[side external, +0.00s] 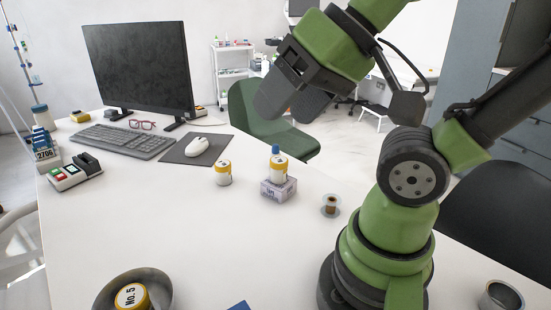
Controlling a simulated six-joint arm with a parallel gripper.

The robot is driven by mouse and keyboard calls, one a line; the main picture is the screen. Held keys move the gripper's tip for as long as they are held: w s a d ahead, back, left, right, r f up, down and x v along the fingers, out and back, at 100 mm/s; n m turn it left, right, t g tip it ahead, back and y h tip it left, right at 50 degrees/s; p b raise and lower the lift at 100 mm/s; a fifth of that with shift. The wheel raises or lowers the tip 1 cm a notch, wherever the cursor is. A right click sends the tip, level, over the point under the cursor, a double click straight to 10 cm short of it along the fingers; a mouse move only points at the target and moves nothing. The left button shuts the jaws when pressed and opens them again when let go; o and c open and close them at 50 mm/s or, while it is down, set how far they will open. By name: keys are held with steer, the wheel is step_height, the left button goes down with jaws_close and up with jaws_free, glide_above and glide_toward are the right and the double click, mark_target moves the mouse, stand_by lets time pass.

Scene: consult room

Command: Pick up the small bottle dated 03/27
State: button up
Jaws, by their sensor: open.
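No date reads clearly on any small bottle, so I cannot tell which is dated 03/27. One white bottle with yellow bands (223,174) stands upright on the desk. A similar bottle with a blue cap (278,168) stands on a small purple-and-white box (278,189). A bottle marked "No. 5" (132,297) is in a grey metal bowl (166,290) at the front left. My gripper (285,112) is open and empty, raised above the desk, and appears above the blue-capped bottle in the picture.
A small brown-filled clear container (330,206) stands right of the box. The monitor (139,68), keyboard (122,140) and mouse (197,146) are behind. A card terminal (75,172) and "2706" holder (44,150) are left. The front middle desk (200,240) is clear.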

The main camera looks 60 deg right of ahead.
steer(key=w+d+h, duration=0.1)
steer(key=w+d, duration=0.4)
steer(key=w, duration=0.4)
steer(key=g+h, duration=0.3)
glide_above(274, 154)
steer(key=s, duration=0.3)
step_height(274, 154, down, 20)
steer(key=f, duration=0.2)
steer(key=w+f, duration=0.1)
steer(key=f, duration=0.1)
steer(key=shift+w+f+m, duration=0.25)
steer(key=shift+f+m, duration=0.05)
steer(key=shift+d+x, duration=0.15)
steer(key=shift+x, duration=1.25)
steer(key=shift+d+x, duration=0.15)
steer(key=shift+x, duration=1.25)
steer(key=shift+w+r, duration=0.1)
steer(key=shift+w, duration=0.05)
steer(key=shift+c, duration=0.2)
steer(key=c, duration=1)
